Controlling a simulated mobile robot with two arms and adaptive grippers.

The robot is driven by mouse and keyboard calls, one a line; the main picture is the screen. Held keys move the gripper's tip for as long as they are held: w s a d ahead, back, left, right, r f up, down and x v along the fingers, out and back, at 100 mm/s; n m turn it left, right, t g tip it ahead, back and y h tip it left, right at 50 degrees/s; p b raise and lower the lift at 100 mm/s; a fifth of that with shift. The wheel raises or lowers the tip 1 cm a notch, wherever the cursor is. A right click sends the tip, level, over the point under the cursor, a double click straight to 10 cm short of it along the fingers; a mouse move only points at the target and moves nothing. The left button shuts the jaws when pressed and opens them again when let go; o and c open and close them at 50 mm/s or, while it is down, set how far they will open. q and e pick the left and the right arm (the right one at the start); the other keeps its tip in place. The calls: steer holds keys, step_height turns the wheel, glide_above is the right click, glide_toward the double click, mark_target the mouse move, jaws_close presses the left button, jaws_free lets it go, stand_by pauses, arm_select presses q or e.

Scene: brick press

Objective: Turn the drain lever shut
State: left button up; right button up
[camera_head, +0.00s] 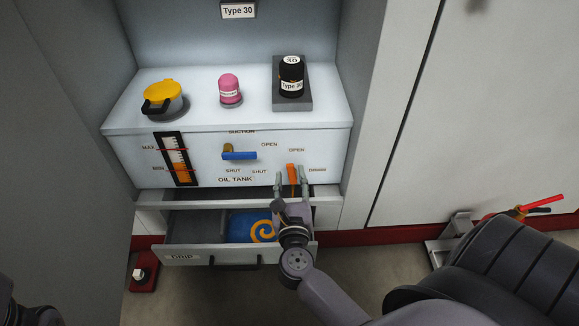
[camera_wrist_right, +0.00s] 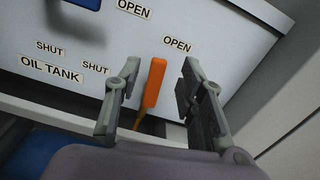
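The drain lever (camera_head: 291,173) is an orange handle at the lower right of the white oil tank front. It stands nearly upright, its top toward the right OPEN label; a SHUT label is to its left. It also shows in the right wrist view (camera_wrist_right: 154,82). My right gripper (camera_head: 291,180) is open, with one finger on each side of the lever. In the right wrist view the fingers (camera_wrist_right: 157,85) have a visible gap to the lever on both sides. My left gripper is not in view; only a dark piece of my arm shows at the lower left.
A blue suction lever (camera_head: 239,155) lies horizontal on the tank front. The DRIP drawer (camera_head: 185,257) below is pulled out, with a blue item with an orange spiral (camera_head: 250,229) inside. A yellow-lidded pot (camera_head: 163,92), pink cap (camera_head: 230,88) and black bottle (camera_head: 291,75) stand on top.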

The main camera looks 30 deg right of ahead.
mark_target(290, 166)
steer(key=shift+b+x, duration=0.4)
steer(key=shift+x, duration=2.2)
steer(key=shift+c, duration=0.4)
jaws_close()
